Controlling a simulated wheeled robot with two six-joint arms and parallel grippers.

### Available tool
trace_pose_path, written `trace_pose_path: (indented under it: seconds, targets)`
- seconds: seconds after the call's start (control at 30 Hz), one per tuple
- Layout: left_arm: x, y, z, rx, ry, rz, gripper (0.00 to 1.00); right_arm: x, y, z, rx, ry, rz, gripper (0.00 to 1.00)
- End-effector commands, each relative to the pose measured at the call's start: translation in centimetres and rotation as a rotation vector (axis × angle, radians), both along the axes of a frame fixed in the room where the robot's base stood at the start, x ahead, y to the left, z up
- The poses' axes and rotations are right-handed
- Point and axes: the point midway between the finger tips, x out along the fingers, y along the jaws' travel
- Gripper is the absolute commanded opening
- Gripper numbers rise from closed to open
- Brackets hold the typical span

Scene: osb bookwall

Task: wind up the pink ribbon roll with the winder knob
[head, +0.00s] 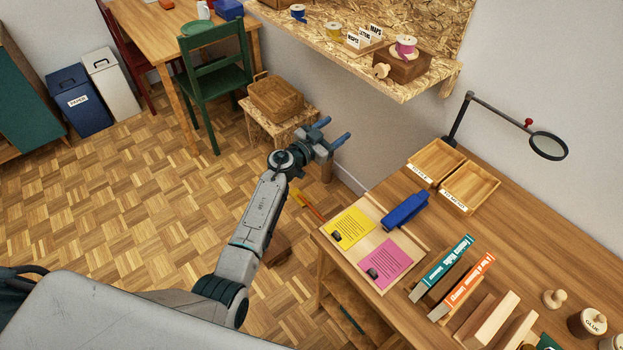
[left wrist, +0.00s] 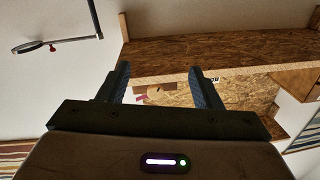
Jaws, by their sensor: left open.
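The pink ribbon roll (head: 405,46) sits on top of a brown wooden winder box (head: 404,67) on the chipboard wall shelf. The round pale winder knob (head: 381,71) sticks out of the box's left side. My left gripper (head: 334,131) is open and empty, below and to the left of the knob in the head view, and apart from it. In the left wrist view the open fingers (left wrist: 161,78) frame the shelf, with a small pink patch (left wrist: 143,98) between them, too small to make out clearly. My right gripper is not in view.
The shelf (head: 340,48) also holds a blue ribbon roll (head: 298,12), a yellow roll (head: 333,29) and a card box (head: 363,38). A workbench (head: 400,225) with trays, books and a magnifier (head: 549,145) stands below. A stool with a basket (head: 277,98) stands behind my gripper.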

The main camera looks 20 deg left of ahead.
Motion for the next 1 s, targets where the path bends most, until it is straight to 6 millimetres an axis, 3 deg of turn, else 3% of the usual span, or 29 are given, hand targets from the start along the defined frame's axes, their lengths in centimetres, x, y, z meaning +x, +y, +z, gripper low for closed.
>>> trace_pose_path:
  seconds: [0.6, 0.8, 1.0]
  targets:
    - [-4.2, 3.2, -11.3, -0.027, 0.113, 0.136, 0.59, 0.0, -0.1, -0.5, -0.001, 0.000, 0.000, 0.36]
    - [-5.4, 4.1, -14.0, -0.026, 0.146, 0.171, 0.59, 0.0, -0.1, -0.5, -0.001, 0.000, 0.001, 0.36]
    - [-6.1, 4.5, -15.3, -0.025, 0.164, 0.188, 0.59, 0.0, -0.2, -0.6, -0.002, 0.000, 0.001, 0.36]
